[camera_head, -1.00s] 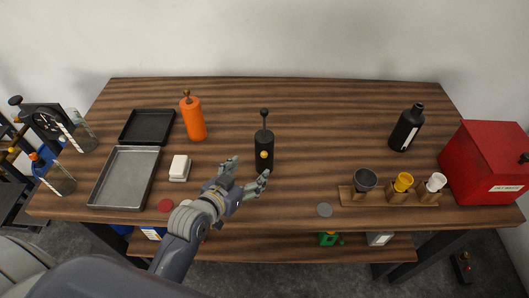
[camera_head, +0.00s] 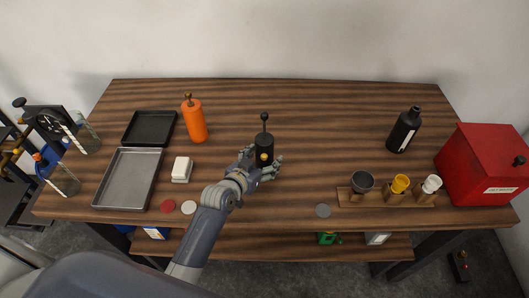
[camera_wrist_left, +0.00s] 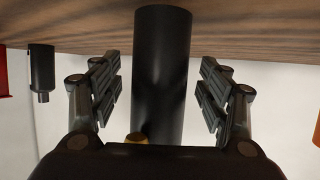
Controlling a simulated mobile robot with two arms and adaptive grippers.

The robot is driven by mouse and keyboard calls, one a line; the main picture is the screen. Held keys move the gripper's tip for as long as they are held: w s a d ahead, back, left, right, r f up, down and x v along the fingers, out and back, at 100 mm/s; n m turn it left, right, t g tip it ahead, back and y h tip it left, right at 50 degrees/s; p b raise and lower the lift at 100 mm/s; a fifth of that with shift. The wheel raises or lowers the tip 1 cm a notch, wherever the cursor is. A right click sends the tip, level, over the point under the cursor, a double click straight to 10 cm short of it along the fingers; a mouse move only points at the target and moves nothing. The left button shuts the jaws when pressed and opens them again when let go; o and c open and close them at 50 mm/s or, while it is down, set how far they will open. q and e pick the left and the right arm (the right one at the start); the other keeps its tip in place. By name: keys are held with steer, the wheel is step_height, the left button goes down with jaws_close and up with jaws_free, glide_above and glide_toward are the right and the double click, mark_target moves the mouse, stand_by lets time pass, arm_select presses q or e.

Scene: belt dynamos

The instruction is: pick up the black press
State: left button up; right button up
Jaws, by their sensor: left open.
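The black press (camera_head: 265,146) is a black cylinder with a thin rod and ball knob on top and a yellow knob low on its front. It stands upright on the wooden table (camera_head: 330,110). My left gripper (camera_head: 262,169) is at the press in the head view. In the left wrist view the press (camera_wrist_left: 162,70) stands between the two open fingers of my left gripper (camera_wrist_left: 160,95), with a gap on each side. The lower part of the press is partly hidden by the gripper in the head view. My right gripper is not in view.
An orange press (camera_head: 195,120), a white block (camera_head: 181,169) and two trays stand to the left. A black bottle (camera_head: 404,130), a wooden rack of cups (camera_head: 385,199) and a red box (camera_head: 485,165) are on the right. Flat discs lie near the front edge.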

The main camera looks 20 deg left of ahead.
arm_select(q)
steer(key=shift+w+d+f, duration=0.15)
steer(key=shift+w+f, duration=0.1)
steer(key=shift+w, duration=0.25)
steer(key=c, duration=1.3)
steer(key=shift+r, duration=0.15)
jaws_close()
steer(key=shift+w+r, duration=0.1)
